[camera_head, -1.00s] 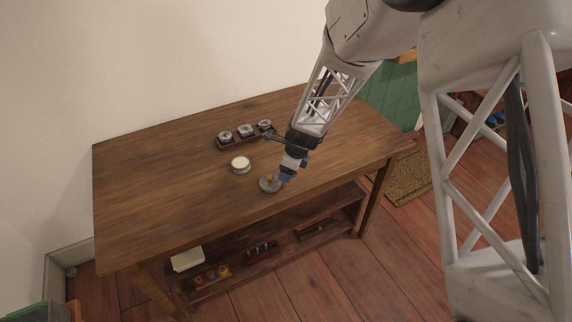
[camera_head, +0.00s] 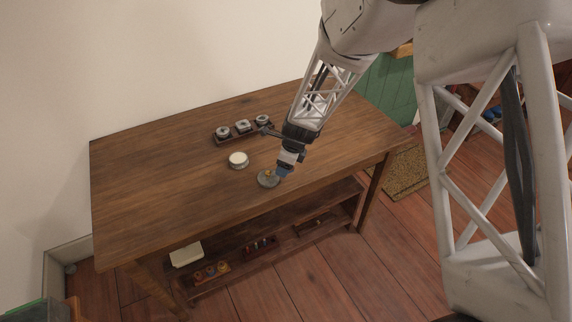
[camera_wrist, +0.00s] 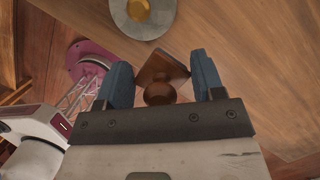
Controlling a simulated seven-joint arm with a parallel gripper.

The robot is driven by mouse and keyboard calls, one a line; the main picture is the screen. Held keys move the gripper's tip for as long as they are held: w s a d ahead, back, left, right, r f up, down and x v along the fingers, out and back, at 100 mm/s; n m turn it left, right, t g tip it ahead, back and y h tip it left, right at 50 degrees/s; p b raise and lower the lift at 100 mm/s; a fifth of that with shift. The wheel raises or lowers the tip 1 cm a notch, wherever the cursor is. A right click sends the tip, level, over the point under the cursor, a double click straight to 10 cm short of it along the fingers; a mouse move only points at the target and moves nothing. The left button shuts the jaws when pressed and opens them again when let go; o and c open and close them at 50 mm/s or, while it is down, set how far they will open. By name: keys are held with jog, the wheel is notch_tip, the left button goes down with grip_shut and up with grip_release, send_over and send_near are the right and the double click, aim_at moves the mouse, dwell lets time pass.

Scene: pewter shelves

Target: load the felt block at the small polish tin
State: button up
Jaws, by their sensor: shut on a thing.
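My gripper (camera_wrist: 162,80), with blue fingers, is shut on a brown block with a round knob, apparently the felt block (camera_wrist: 158,66). In the head view, my gripper (camera_head: 281,173) is low over the front part of the table, and the block cannot be made out. A round, pale-topped tin (camera_head: 238,160), which may be the small polish tin, stands on the table to the left of my gripper. A grey disc with a gold knob (camera_head: 266,181) lies just beside my gripper; it also shows at the top of the wrist view (camera_wrist: 120,22).
A dark tray (camera_head: 232,138) with three round grey pieces stands behind the tin. The wooden table (camera_head: 150,185) is clear on its left. Its lower shelf holds a pale box (camera_head: 187,254) and small racks. A green panel (camera_head: 385,97) stands beyond the right end.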

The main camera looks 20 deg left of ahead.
aim_at(235, 159)
jog(key=a+r+n, duration=0.1)
jog(key=a+n, duration=0.2)
jog(key=a, duration=0.3)
jog(key=w+a+r+n+g, duration=0.1)
jog(key=a+r+n, duration=0.1)
jog(key=a, duration=0.4)
jog(key=w+a+r+n+g+h, duration=0.1)
jog(key=a+n, duration=0.2)
jog(key=a, duration=0.3)
jog(key=shift+w+a+r+n, duration=0.2)
jog(key=shift+w+a+n, duration=0.1)
jog(key=shift+n, duration=0.1)
jog(key=shift+f, duration=0.15)
jog(key=shift+f, duration=2.8)
jog(key=shift+s+d+f, duration=0.1)
jog(key=shift+f, duration=0.55)
jog(key=shift+r, duration=0.1)
jog(key=shift+r, duration=3.45)
